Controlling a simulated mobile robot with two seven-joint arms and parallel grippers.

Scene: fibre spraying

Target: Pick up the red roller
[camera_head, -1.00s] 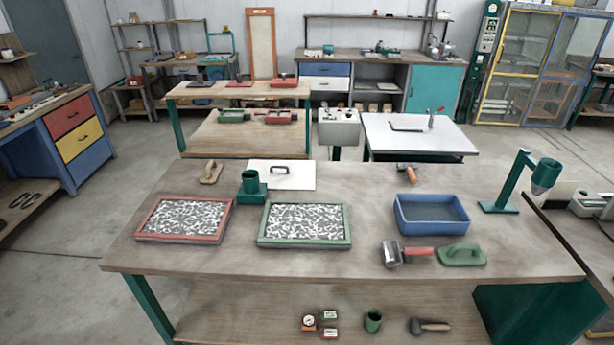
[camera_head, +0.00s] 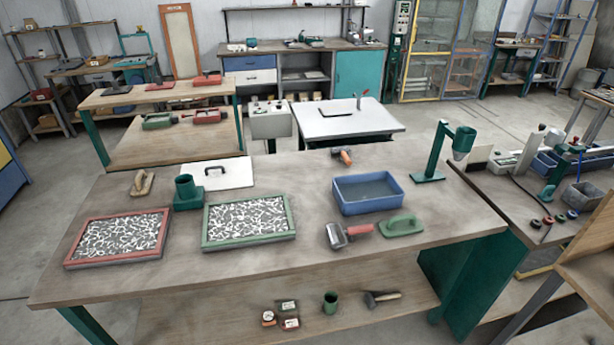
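The red roller lies on the front wooden table, right of centre. Its red handle (camera_head: 359,230) points right and its grey metal roller head (camera_head: 336,236) is at the left end. It lies between the green-framed tray and a green float, in front of the blue bin. Neither of my grippers shows in the head view.
On the wooden table (camera_head: 270,270) are a red-framed tray (camera_head: 68,262), a green-framed tray (camera_head: 207,243), a blue bin (camera_head: 368,208), a green float (camera_head: 401,225), a green stand (camera_head: 430,174) and an orange-handled tool (camera_head: 345,157). The table's front strip is clear.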

